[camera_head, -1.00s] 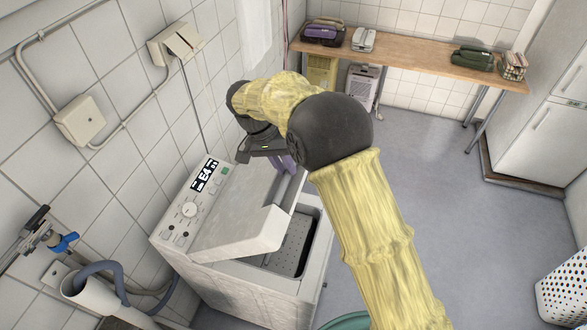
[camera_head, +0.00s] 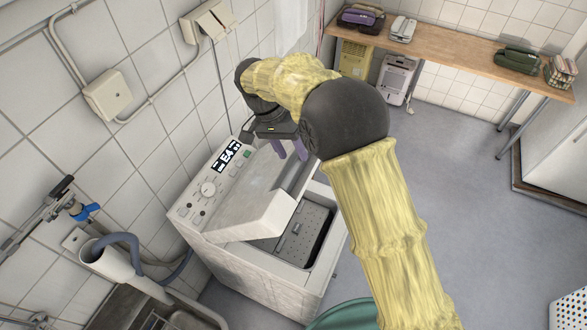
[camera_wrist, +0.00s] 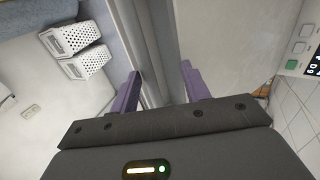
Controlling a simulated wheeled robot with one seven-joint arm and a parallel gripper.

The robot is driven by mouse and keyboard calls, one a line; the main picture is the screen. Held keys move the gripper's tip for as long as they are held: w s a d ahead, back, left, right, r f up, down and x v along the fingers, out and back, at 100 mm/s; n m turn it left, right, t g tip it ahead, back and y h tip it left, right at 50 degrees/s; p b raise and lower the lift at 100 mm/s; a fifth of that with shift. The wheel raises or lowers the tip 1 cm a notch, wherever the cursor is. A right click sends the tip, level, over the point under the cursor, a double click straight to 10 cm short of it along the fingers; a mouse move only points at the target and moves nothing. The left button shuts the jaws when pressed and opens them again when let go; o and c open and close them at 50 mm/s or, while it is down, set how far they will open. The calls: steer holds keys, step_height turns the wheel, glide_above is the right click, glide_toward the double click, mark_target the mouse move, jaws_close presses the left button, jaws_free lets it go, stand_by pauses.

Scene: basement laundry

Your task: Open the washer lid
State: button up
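The washer (camera_head: 257,282) is a white top-loader against the tiled wall at left. Its lid (camera_head: 262,203) stands partly raised and tilted, with the dark opening and a perforated grey inner cover (camera_head: 305,231) showing beneath. My gripper (camera_head: 291,149) is at the lid's upper right side, its purple fingers partly hidden by my arm. In the wrist view the fingers of my gripper (camera_wrist: 161,90) are spread apart, with grey edge bands between them and the pale lid surface (camera_wrist: 225,45) to the right. I cannot tell whether they touch the lid.
The control panel (camera_head: 212,180) lies along the washer's wall side. A drain pipe and hose (camera_head: 113,258) stand at left above a sink (camera_head: 150,312). A green tub (camera_head: 343,315) sits in front of the washer. A wooden bench (camera_head: 440,46) runs along the back.

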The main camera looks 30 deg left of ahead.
steer(key=shift+a, duration=0.15)
steer(key=shift+w+a+r, duration=0.2)
steer(key=shift+w+r, duration=0.05)
steer(key=shift+r, duration=0.15)
steer(key=d+p+v, duration=0.1)
steer(key=p+v, duration=0.1)
steer(key=v, duration=1.4)
steer(key=shift+s+r, duration=0.4)
steer(key=shift+r, duration=0.2)
